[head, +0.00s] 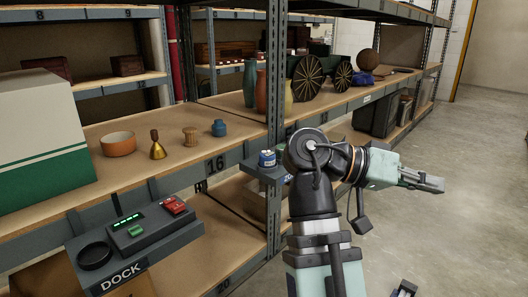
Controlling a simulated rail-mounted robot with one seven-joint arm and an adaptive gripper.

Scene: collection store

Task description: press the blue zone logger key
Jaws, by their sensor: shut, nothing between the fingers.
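A small blue object with a pale label (267,159) sits on a dark bracket at the front post of the shelving, left of my arm. It may be the blue zone logger, but it is too small to make out a key on it. My gripper (441,184) is at the right, pointing right over the open floor and well away from that object. Its fingers are together with nothing between them.
A dark DOCK panel (137,246) at the lower left carries a red key (173,205) and a green key (135,231). The shelf holds an orange bowl (118,144), a brass bell (157,146) and vases (249,83). The concrete floor (455,240) at right is largely clear.

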